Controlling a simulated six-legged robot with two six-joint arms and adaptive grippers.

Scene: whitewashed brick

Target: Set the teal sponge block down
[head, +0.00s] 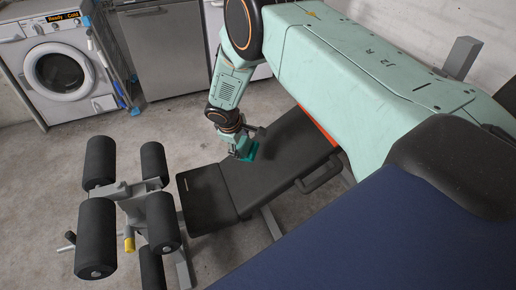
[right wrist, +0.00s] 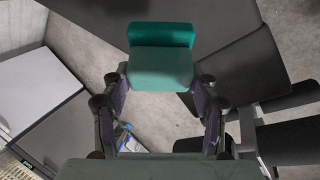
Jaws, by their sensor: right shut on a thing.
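The teal sponge block (head: 252,153) is held between the fingers of my right gripper (head: 243,146). It shows larger in the right wrist view (right wrist: 160,68), with a finger of the gripper on either side of it. In the head view the block appears over the black padded bench (head: 290,150), near the pad's back edge. I cannot tell whether the block touches the pad. My left gripper is not in view.
The bench's roller frame (head: 130,205) with several black foam rollers stands at the lower left. A washing machine (head: 60,70) and a grey cabinet (head: 163,50) stand along the back. A folded drying rack (head: 112,60) leans between them. Much of the pad is bare.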

